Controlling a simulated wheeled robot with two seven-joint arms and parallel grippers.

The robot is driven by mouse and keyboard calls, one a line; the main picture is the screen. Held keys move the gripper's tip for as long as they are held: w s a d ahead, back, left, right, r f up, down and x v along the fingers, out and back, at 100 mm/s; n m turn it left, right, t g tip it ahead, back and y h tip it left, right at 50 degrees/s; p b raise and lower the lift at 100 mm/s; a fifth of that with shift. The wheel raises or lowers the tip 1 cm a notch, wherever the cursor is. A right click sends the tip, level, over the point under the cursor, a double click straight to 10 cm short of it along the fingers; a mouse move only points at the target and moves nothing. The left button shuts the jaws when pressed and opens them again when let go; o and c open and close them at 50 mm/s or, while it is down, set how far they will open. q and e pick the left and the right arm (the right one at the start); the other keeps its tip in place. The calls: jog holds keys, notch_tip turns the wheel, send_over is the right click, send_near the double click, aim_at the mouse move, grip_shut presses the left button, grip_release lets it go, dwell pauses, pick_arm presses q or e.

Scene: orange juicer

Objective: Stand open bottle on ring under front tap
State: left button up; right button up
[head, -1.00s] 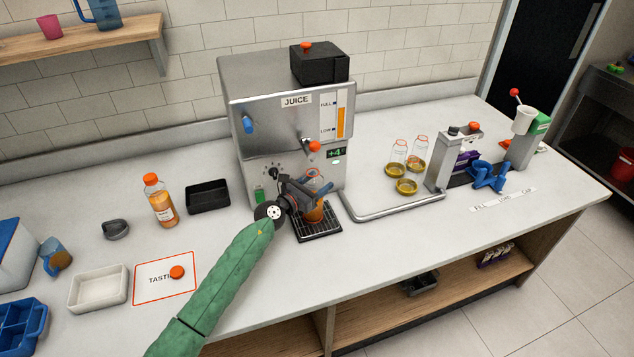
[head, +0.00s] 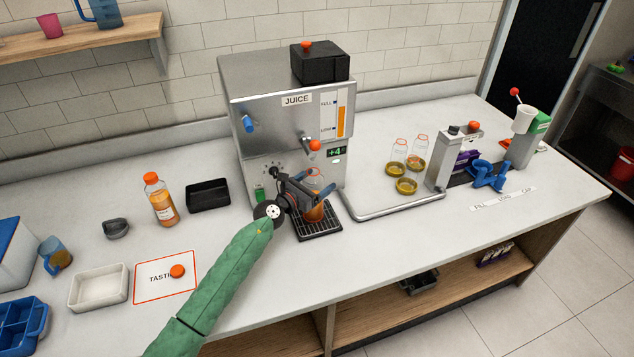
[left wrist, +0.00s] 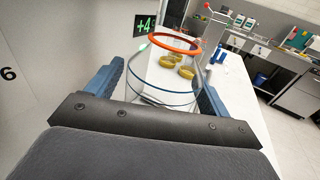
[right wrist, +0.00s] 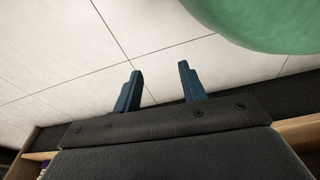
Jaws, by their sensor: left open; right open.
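My left gripper (head: 312,187) is open around the bottle, one finger on each side. In the left wrist view the bottle (left wrist: 168,78) shows its open orange rim between the two spread fingers (left wrist: 160,88); I cannot tell whether they touch it. My right gripper (right wrist: 158,92) is open and empty, over the floor.
The steel juice machine (head: 285,110) stands right behind the bottle. A capped juice bottle (head: 162,202) and a black tray (head: 208,196) are to the left. An orange cap (head: 177,271) lies on the tasting mat (head: 146,292). Empty bottles (head: 398,152) stand to the right.

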pick_arm(q)
jog(key=b+v, duration=0.2)
jog(key=v, duration=0.9)
jog(key=shift+s+a, duration=0.25)
jog(key=shift+a, duration=0.05)
pick_arm(e)
jog(key=w+a+r, duration=0.2)
jog(key=w+r, duration=0.2)
jog(key=shift+w, duration=0.1)
